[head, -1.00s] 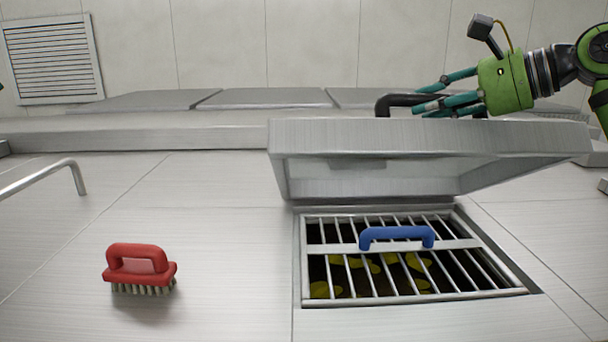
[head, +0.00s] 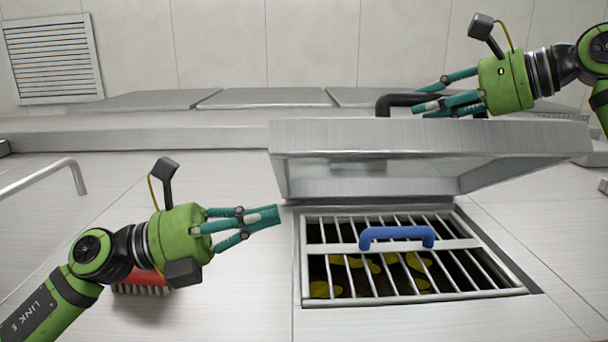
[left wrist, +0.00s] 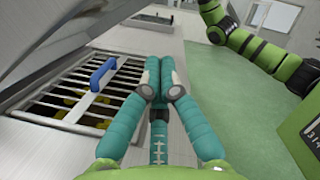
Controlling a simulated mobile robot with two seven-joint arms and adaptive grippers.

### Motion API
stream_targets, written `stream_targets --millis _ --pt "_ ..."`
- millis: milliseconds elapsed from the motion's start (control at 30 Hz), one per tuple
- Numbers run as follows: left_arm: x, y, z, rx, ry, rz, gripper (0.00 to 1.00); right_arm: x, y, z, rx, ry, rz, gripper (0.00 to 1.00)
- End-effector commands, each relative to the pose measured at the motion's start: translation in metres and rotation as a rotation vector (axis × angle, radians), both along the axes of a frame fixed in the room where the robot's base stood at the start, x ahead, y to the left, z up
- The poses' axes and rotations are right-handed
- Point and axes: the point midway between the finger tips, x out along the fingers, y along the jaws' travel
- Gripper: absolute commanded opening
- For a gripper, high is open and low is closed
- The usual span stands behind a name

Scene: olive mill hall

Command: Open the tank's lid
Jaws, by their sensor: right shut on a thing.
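The tank's grey metal lid (head: 430,138) stands raised and tilted above the square tank opening in the head view. My right gripper (head: 424,100) is shut on the lid's black handle (head: 384,106), partly hidden behind the lid's edge. Below the lid, a barred grate (head: 330,294) with a blue handle (head: 398,233) covers the opening, with yellow-green pieces beneath it. My left gripper (head: 277,215) is shut and empty, left of the grate. In the left wrist view its fingertips (left wrist: 160,78) meet, and the grate (left wrist: 75,112) and lid (left wrist: 40,35) show at left.
A red brush (head: 145,278) lies on the steel top, mostly hidden behind my left arm. A metal rail (head: 60,168) stands at the left. Bare steel top lies between brush and grate. Green floor (left wrist: 230,100) shows in the left wrist view.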

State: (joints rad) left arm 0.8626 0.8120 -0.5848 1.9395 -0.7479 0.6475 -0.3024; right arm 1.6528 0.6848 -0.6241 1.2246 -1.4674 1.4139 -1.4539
Motion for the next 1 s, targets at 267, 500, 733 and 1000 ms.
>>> stream_targets --millis 267,500,733,1000 --pt "0.010 -0.059 0.014 -0.001 -0.003 -0.002 0.00 0.001 -0.001 0.003 0.010 -0.003 -0.006 0.00" --pt "0.030 -0.057 0.039 0.001 -0.001 0.005 0.00 0.001 -0.001 0.003 0.010 -0.003 -0.006 0.00" --pt "0.034 -0.057 0.045 0.002 0.000 0.003 0.00 0.001 -0.001 0.003 0.010 -0.003 -0.006 0.00" --pt "0.035 -0.057 0.046 0.001 0.001 0.004 0.00 0.001 -0.001 0.003 0.010 -0.003 -0.006 0.00"
